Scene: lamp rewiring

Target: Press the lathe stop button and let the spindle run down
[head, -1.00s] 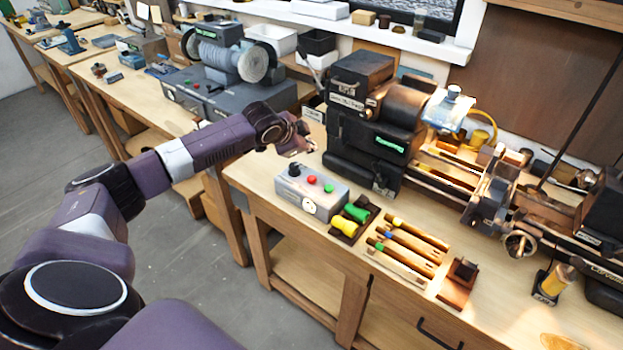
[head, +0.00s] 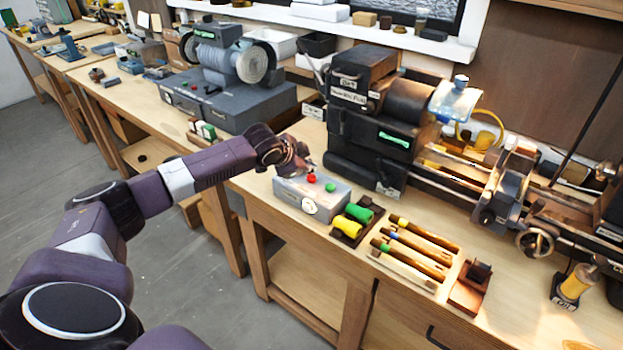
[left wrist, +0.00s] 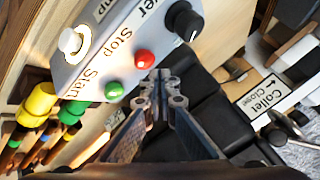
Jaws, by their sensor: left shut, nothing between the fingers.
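The grey control box (head: 296,196) sits on the bench in front of the lathe headstock (head: 365,135). Its red stop button (head: 311,178) and green start button (head: 330,187) show on top. In the left wrist view the red button (left wrist: 145,59), labelled "Stop", lies between the green button (left wrist: 114,90) and a black knob (left wrist: 184,20). My left gripper (head: 306,167) is shut and empty, with its fingertips (left wrist: 161,76) close beside the red button; contact cannot be told. In the head view it hides the knob. Whether the spindle turns cannot be told. My right gripper is out of view.
Yellow and green handled pieces (head: 352,219) sit in a holder right of the box, beside a rack of tools (head: 413,247). The black headstock stands close behind the box. A grey machine (head: 220,90) stands at the back left. The floor at left is clear.

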